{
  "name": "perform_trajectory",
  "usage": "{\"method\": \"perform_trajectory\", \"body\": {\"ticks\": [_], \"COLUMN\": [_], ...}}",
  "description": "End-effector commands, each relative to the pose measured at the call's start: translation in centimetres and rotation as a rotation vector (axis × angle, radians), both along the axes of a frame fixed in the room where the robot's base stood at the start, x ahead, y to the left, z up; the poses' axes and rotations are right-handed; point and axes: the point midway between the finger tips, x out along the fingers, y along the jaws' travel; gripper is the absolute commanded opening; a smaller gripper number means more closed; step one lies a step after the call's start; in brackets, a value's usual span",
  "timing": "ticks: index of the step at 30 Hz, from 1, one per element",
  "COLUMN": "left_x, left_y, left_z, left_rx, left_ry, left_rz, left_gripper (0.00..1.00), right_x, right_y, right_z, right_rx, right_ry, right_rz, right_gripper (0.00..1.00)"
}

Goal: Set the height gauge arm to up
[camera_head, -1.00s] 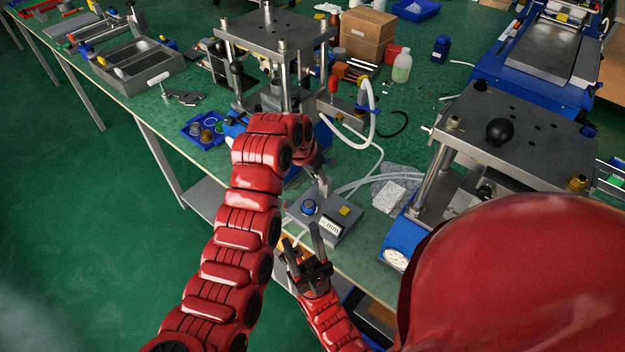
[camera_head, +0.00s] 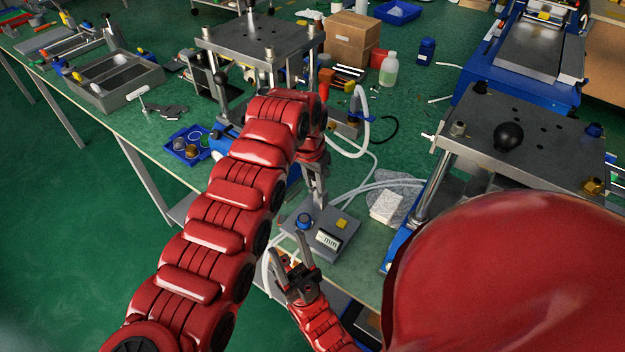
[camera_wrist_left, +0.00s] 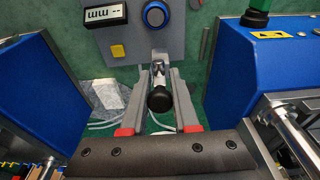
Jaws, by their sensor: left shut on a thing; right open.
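The height gauge (camera_head: 330,241) is a grey box with a mm display, a blue button and a yellow button, near the bench's front edge. It also shows at the top of the left wrist view (camera_wrist_left: 138,50). My left gripper (camera_head: 320,198) is at the gauge's far side. In the left wrist view its fingers (camera_wrist_left: 161,78) are shut on the gauge arm (camera_wrist_left: 160,72), a metal lever with a black knob (camera_wrist_left: 160,98). The arm's tilt is hard to tell; my gripper hides it in the head view. My right gripper (camera_head: 292,264) is open and empty, near side of the gauge.
A post press (camera_head: 262,38) stands behind my left arm. Another press (camera_head: 530,130) with a black ball knob stands right of the gauge. A clear bag (camera_head: 398,200) and pale hoses lie between. A blue tray (camera_head: 188,147) lies left of my left arm.

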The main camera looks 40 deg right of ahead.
Motion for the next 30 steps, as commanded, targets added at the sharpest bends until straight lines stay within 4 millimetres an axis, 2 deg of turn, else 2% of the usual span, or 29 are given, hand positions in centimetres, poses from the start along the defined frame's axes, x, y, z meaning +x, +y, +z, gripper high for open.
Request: {"method": "perform_trajectory", "body": {"ticks": [10, 11, 15, 25, 30], "left_x": [-0.1, -0.1, -0.1, -0.1, -0.1], "left_y": [0.0, 0.0, 0.0, 0.0, 0.3], "left_z": [-0.1, -0.1, -0.1, 0.1, 1.9], "left_rx": [0.000, 0.000, 0.000, 0.001, -0.001], "left_ry": [0.002, 0.002, 0.002, 0.001, 0.001], "left_rz": [0.000, 0.000, 0.000, 0.000, 0.000], "left_gripper": [0.00, 0.32, 0.57, 0.57, 0.57], "right_x": [0.0, 0.0, 0.0, 0.0, 0.0], "right_y": [0.0, 0.0, 0.0, 0.0, 0.0], "right_z": [0.0, 0.0, 0.0, -0.1, -0.6], "right_rx": [0.000, 0.000, 0.000, 0.000, 0.000], "right_ry": [0.000, 0.000, 0.000, 0.000, 0.000], "right_rz": [0.000, 0.000, 0.000, 0.000, 0.000], "right_gripper": [0.50, 0.50, 0.50, 0.50, 0.50]}}
